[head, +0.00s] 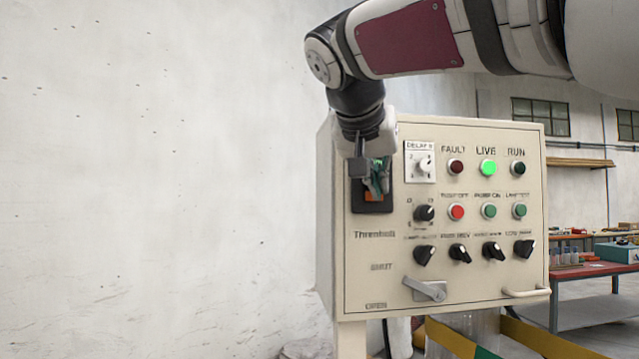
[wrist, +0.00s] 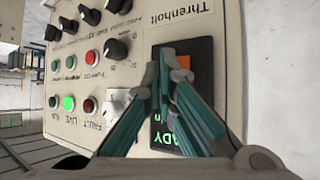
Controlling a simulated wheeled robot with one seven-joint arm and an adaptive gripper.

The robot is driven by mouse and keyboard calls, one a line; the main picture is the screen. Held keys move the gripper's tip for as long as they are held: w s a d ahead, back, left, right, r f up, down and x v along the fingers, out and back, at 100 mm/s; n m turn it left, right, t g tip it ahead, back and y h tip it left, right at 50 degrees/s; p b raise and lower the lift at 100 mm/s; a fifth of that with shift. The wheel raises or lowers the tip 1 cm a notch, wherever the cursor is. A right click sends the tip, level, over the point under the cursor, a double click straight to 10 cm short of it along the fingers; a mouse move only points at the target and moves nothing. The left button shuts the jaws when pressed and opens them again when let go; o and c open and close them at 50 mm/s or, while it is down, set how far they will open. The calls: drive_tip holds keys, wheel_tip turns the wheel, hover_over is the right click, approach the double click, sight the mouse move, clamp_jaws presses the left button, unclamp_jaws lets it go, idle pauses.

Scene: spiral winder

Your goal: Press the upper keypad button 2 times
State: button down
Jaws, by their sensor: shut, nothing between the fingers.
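The keypad is a black panel (head: 358,205) on the left of the cream cabinet front; it also shows in the wrist view (wrist: 205,70). In the wrist view a lit green display (wrist: 166,141) sits at one end, partly covered by my fingers. One orange button (wrist: 184,62) shows near the other end; an orange patch (head: 374,197) also shows in the head view. Any other button is hidden behind my fingers. My gripper (head: 380,190) is shut and empty, its fingertips (wrist: 158,66) in front of the panel. I cannot tell whether they touch it.
Beside the keypad are a delay dial (head: 424,166), lamps, push buttons (head: 456,212) and several black knobs (head: 425,255). A lever handle (head: 425,289) juts out low on the cabinet (head: 362,290). A red-topped workbench (head: 590,271) stands behind at right. The left side is bare wall.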

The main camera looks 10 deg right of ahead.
drive_tip(key=shift+s, duration=0.1)
drive_tip(key=s, duration=0.4)
drive_tip(key=shift+s+b, duration=0.35)
drive_tip(key=shift+s, duration=0.05)
idle(0.8)
drive_tip(key=s+f+n+g+y, duration=0.1)
drive_tip(key=s+f+n+y, duration=0.1)
drive_tip(key=s+f, duration=0.5)
drive_tip(key=s+f+n+g+y, duration=0.1)
drive_tip(key=s+f, duration=0.6)
drive_tip(key=f, duration=0.8)
drive_tip(key=s+d+f+n+g+y, duration=0.1)
drive_tip(key=s+f+n+g+y, duration=0.1)
drive_tip(key=s+f, duration=0.6)
wheel_tip(320, 180, down, 3)
drive_tip(key=shift+f+n+y, duration=0.2)
drive_tip(key=shift+n+y, duration=0.1)
drive_tip(key=shift+n, duration=0.2)
